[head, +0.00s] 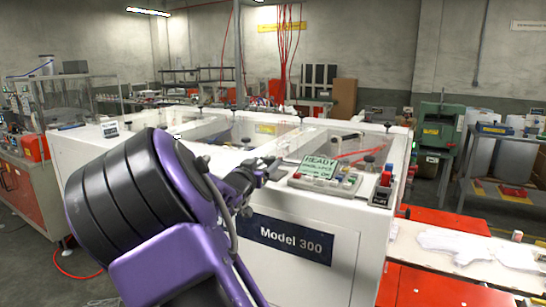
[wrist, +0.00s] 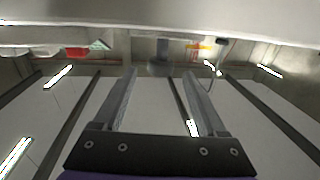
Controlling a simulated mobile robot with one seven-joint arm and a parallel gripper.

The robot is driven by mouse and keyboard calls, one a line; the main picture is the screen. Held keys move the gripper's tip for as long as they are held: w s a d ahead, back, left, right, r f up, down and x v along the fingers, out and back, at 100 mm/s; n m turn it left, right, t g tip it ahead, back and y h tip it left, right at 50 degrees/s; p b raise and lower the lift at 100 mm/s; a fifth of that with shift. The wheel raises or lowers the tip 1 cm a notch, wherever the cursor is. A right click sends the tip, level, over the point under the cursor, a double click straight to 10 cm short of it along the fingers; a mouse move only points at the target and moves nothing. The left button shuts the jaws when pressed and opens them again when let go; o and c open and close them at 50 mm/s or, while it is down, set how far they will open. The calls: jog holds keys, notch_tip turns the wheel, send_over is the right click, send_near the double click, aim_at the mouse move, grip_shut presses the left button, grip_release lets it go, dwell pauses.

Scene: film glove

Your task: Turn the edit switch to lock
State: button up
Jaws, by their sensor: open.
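A small control panel (head: 325,183) sits on the front top edge of the white machine labelled Model 300 (head: 345,262). Its green display (head: 320,166) reads READY, with small coloured buttons or knobs below. A small switch box (head: 382,190) with a red top stands right of the panel. Which control is the edit switch, and how it is turned, is too small to tell. My gripper (head: 275,168) is just left of the panel, apparently above the machine's front edge. In the wrist view my gripper (wrist: 160,74) is open, with nothing between its fingers.
The machine's top has clear covers with dark knobs (head: 369,160). Red surfaces (head: 420,290) and a white glove-shaped sheet (head: 480,245) lie to the right. A green machine (head: 438,128) and a grey table (head: 505,135) stand farther back. My purple and black arm hides the machine's front left.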

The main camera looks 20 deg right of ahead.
jog(key=x, duration=0.7)
jog(key=shift+w+d, duration=0.15)
jog(key=shift+w, duration=0.1)
grip_shut()
jog(key=shift+f, duration=0.15)
